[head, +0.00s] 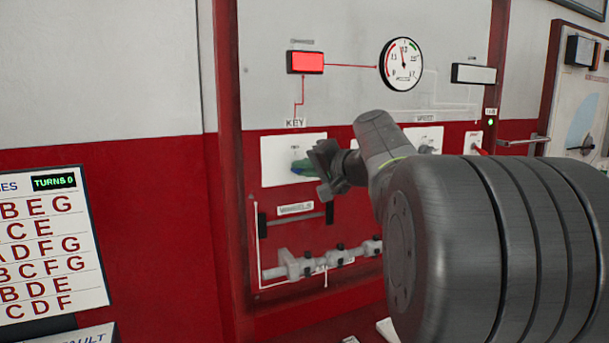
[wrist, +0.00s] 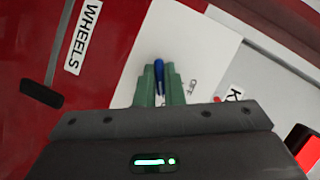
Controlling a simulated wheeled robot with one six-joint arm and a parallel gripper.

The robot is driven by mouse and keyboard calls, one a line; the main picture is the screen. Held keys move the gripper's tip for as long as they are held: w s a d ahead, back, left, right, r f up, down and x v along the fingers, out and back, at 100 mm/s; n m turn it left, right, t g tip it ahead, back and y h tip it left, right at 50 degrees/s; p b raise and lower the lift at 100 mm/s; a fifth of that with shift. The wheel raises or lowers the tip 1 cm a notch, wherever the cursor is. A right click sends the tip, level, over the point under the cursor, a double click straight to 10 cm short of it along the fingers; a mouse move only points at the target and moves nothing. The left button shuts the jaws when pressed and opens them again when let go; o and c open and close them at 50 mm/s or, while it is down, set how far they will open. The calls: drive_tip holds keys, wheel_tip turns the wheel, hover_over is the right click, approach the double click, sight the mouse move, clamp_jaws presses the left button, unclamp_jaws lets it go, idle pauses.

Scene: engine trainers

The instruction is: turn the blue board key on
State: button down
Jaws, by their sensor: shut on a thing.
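The blue board key (wrist: 159,72) shows in the wrist view between the two green fingers of my gripper (wrist: 160,88), against a white plate (wrist: 190,40). The fingers are shut on it. In the head view my gripper (head: 308,166) is at the white key plate (head: 280,175), under the KEY label (head: 295,123). My gripper and wrist hide most of the key there.
A red lamp (head: 305,62) and a round gauge (head: 401,64) are above. Below are a WHEELS label (head: 295,208), a dark bar handle and a grey rod with clamps (head: 300,265). A letter board (head: 50,245) with a TURNS 0 display stands at the left.

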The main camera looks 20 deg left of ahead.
drive_tip(key=c, duration=1.5)
unclamp_jaws()
drive_tip(key=shift+c, duration=0.2)
drive_tip(key=v, duration=1.4)
drive_tip(key=shift+b, duration=0.3)
drive_tip(key=shift+w+a, duration=0.1)
drive_tip(key=shift+a, duration=0.05)
drive_tip(key=x, duration=1.3)
drive_tip(key=shift+a+p, duration=0.3)
drive_tip(key=shift+p, duration=0.1)
drive_tip(key=shift+f, duration=0.1)
